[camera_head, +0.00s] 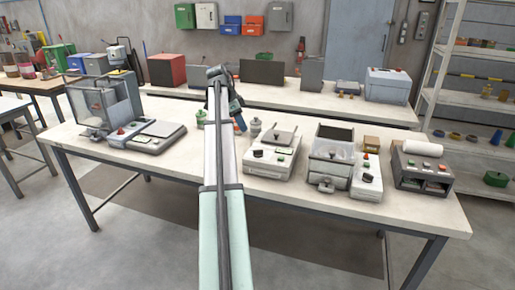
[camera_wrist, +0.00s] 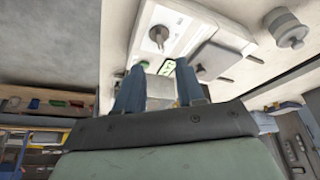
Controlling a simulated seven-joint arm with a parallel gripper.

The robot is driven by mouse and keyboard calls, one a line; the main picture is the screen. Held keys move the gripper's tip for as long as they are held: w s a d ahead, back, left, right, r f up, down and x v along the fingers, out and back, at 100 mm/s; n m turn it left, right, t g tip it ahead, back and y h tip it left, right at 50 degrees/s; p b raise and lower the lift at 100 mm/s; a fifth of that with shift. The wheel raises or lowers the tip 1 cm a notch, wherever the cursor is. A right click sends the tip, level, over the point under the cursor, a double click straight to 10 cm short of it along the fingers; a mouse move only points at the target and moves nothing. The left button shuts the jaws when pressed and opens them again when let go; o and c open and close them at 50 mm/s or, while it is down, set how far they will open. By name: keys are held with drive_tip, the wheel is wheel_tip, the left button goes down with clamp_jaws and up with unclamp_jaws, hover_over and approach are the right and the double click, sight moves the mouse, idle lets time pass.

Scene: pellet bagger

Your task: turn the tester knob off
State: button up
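A white boxy unit that looks like the tester (camera_head: 268,166) stands on the front bench, just right of my arm. A small dark knob (camera_head: 258,153) is on its front, beside a green patch. The knob's setting cannot be read. My gripper (camera_head: 239,123) is behind and left of the unit, over the bench. In the wrist view my gripper's (camera_wrist: 158,76) blue fingers are apart, not touching the knob. A grey block shows between them, apparently background.
A small grey jar (camera_head: 255,128) stands behind the unit and also shows in the wrist view (camera_wrist: 288,30). A hopper machine (camera_head: 333,150) is close on the right. A scale (camera_head: 150,135) is left, with bare bench (camera_head: 190,165) between it and my arm.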

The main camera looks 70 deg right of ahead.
drive_tip(key=s, duration=0.1)
approach(258, 152)
drive_tip(key=x, duration=0.5)
drive_tip(key=d+x, duration=0.1)
drive_tip(key=x, duration=0.2)
drive_tip(key=shift+s+r, duration=0.15)
clamp_jaws()
idle(0.4)
